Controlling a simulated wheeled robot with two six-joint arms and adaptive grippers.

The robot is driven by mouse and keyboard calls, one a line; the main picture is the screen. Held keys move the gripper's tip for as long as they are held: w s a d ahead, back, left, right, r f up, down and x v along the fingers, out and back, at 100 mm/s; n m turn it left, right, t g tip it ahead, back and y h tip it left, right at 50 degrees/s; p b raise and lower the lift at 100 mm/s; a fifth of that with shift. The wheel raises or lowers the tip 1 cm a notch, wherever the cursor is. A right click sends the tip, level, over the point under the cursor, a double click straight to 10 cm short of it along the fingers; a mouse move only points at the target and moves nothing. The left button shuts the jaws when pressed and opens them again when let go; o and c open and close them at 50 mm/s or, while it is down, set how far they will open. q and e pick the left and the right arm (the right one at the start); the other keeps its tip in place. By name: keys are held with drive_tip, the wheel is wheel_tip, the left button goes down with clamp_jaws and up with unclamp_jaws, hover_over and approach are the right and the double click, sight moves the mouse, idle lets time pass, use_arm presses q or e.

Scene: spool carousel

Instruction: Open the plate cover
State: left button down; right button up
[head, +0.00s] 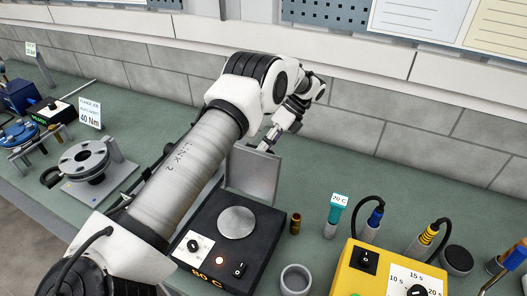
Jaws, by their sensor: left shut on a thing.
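The plate cover (262,177) is a flat grey panel. It stands roughly upright at the back of the black hot plate unit (261,268), and part of it is hidden behind my left arm. The round silver plate (237,222) on top of the unit is uncovered. My left gripper (268,142) is at the top edge of the cover and is shut on it. The exact contact is small and partly hidden. My right gripper is not in view.
The unit has a lit red lamp, a knob and a switch. A small brass cylinder (295,223), a teal-capped probe (333,214) and a grey cup (295,280) stand to its right. A yellow timer box (367,283) is at the front right. A flange fixture (85,158) is left.

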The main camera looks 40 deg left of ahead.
use_arm(q)
drive_tip(key=shift+w+f+g+b, duration=0.1)
drive_tip(key=shift+f+g+b, duration=0.3)
drive_tip(key=shift+g+b, duration=0.1)
drive_tip(key=c, duration=1.2)
unclamp_jaws()
drive_tip(key=shift+a, duration=0.1)
drive_tip(key=shift+o, duration=0.3)
drive_tip(key=shift+w+a+f, duration=0.2)
drive_tip(key=shift+w+a, duration=0.1)
drive_tip(key=shift+w, duration=0.1)
wheel_tip(320, 180, up, 10)
drive_tip(key=shift+s+d+r, duration=0.2)
drive_tip(key=shift+r, duration=0.05)
